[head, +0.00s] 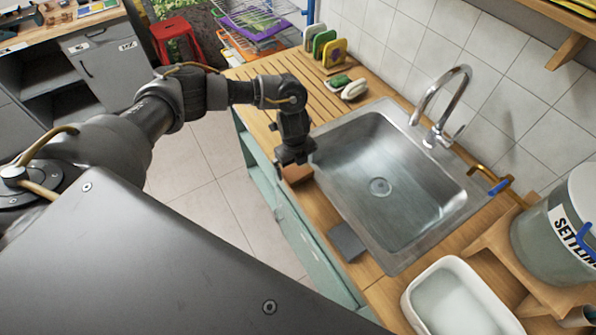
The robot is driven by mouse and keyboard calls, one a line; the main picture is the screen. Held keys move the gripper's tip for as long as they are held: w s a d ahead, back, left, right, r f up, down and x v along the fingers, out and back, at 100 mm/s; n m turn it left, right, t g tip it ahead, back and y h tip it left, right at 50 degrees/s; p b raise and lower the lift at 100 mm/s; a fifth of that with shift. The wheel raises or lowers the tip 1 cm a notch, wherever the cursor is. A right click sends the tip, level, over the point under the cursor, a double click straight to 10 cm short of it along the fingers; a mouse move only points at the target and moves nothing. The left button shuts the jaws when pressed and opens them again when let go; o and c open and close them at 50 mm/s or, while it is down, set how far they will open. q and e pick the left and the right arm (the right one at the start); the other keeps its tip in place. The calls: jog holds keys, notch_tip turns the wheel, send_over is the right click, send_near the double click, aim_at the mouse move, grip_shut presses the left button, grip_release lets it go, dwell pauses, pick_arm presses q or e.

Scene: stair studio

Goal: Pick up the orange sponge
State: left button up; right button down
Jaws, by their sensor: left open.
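The orange sponge (298,174) looks like a small orange-brown block on the wooden counter, at the left edge of the sink. My left gripper (296,160) points down over it and hides its far part. The gripper is open; no sponge shows between its fingers. I cannot tell whether the fingertips touch the sponge. My right gripper is out of the view.
The metal sink (379,222) with its tap (443,105) lies right of my gripper. A grey block (347,242) lies on the near counter strip. A rack of sponges (326,52) stands behind, and a white basin (455,300) at the front right.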

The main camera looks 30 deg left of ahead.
aim_at(296, 170)
pick_arm(q)
jog(key=shift+w+f, duration=0.15)
jog(key=shift+f, duration=1.35)
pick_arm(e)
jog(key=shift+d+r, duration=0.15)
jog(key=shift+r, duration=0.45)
pick_arm(q)
jog(key=shift+c, duration=0.3)
jog(key=c, duration=0.8)
jog(key=shift+r, duration=0.15)
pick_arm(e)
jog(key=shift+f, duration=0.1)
